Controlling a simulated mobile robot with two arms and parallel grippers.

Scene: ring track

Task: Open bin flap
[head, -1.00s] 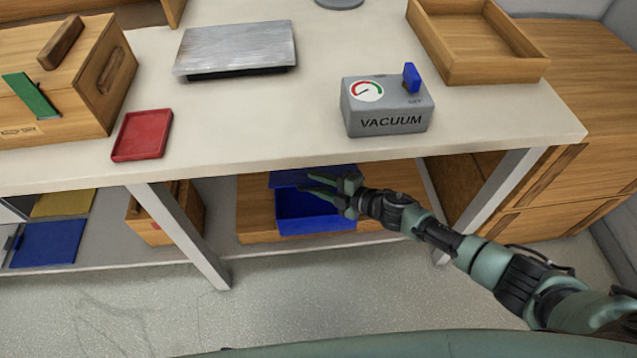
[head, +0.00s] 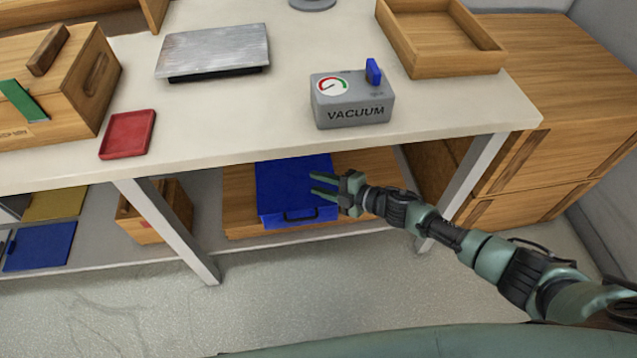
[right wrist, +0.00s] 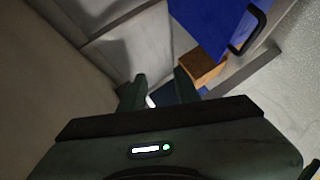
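The blue bin (head: 290,182) stands on a wooden board on the lower shelf, under the worktop. Its flap, a flat blue panel, covers the top, and a black handle (head: 301,215) shows at the front. The flap and handle also show at the upper right of the right wrist view (right wrist: 207,22). My right gripper (head: 316,184) is at the bin's right side, overlapping its edge in the head view. Its two fingers are apart with nothing held between them. Whether it touches the bin cannot be told. My left gripper is not in view.
The worktop (head: 230,130) overhangs the bin, with a metal table leg (head: 170,232) to the left and another (head: 470,180) to the right. A wooden box (head: 140,226) stands left of the bin. A grey vacuum box (head: 350,108) sits above. Floor in front is clear.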

